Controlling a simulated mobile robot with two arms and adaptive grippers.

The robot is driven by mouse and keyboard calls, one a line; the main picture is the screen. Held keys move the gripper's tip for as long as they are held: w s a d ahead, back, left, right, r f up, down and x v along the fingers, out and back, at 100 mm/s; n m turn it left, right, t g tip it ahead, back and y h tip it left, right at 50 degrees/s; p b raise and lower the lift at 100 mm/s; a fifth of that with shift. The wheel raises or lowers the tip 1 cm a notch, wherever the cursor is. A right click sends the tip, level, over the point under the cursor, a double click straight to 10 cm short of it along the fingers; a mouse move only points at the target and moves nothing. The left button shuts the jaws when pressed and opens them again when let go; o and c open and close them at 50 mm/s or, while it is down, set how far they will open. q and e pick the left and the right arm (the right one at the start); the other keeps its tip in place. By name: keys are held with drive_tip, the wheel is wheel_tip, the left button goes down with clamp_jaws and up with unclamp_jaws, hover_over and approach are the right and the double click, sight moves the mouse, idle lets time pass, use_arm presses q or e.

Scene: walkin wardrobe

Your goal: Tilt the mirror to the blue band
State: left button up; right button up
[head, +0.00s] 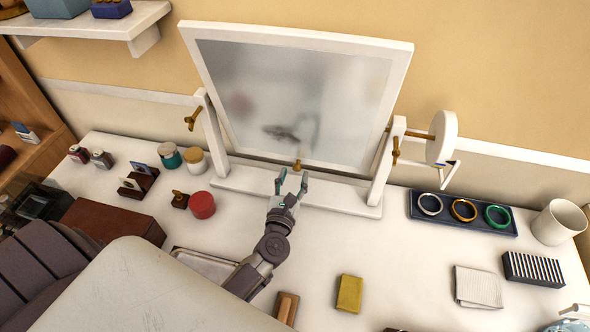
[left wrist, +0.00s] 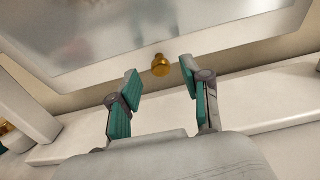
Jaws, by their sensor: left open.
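The mirror (head: 290,100) is a tilting pane in a white frame on a white stand. My left gripper (head: 292,183) is open just in front of the knob. In the left wrist view the knob lies between and just beyond its teal fingertips (left wrist: 159,78), apart from them. My right gripper is out of view.
A dark tray (head: 462,212) with three bangles and a white cup (head: 559,222) stand at right. Jars and a red pot (head: 202,205) stand left of my arm. A yellow box (head: 349,293) lies in front.

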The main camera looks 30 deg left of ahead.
use_arm(q)
drive_tip(key=shift+x, duration=1.1)
clamp_jaws()
